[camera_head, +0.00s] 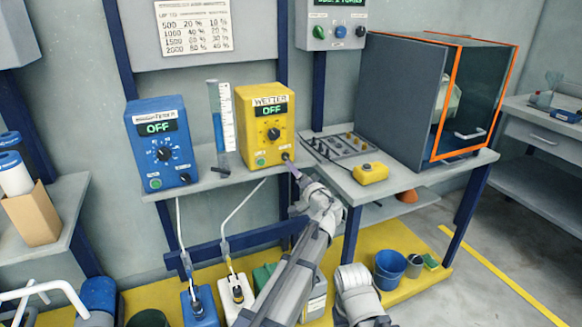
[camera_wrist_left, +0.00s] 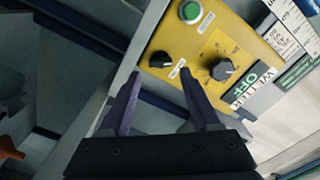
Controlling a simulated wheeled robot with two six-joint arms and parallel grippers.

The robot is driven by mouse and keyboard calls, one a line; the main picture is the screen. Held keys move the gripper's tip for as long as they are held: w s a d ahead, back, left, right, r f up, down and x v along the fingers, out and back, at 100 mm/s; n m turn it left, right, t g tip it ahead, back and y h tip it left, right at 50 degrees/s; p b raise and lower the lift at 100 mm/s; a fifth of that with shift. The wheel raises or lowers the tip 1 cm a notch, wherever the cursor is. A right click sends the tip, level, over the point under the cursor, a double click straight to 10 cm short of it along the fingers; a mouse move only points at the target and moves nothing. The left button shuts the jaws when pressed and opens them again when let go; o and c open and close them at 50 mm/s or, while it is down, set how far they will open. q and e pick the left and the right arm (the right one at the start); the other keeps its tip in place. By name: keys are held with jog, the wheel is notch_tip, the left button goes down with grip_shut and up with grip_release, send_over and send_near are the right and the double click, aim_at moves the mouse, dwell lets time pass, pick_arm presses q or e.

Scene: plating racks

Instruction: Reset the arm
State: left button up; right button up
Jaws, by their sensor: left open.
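My left gripper (camera_head: 291,165) is in front of the lower right corner of the yellow WETTER box (camera_head: 264,125). In the left wrist view my left gripper (camera_wrist_left: 160,74) has its two dark fingers apart with nothing between them. One fingertip overlaps the lower edge of the yellow box (camera_wrist_left: 205,45), near its small black knob (camera_wrist_left: 160,60); contact cannot be told. The large dial (camera_wrist_left: 222,69) and green button (camera_wrist_left: 190,11) are clear of the fingers. The display (camera_head: 270,111) reads OFF. My right gripper is not in view.
A blue box (camera_head: 158,145) reading OFF and a clear measuring cylinder (camera_head: 221,118) stand left on the shelf. A yellow control (camera_head: 370,173) and a glass cabinet (camera_head: 470,90) are to the right.

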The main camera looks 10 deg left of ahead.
pick_arm(q)
jog(key=shift+v, duration=0.85)
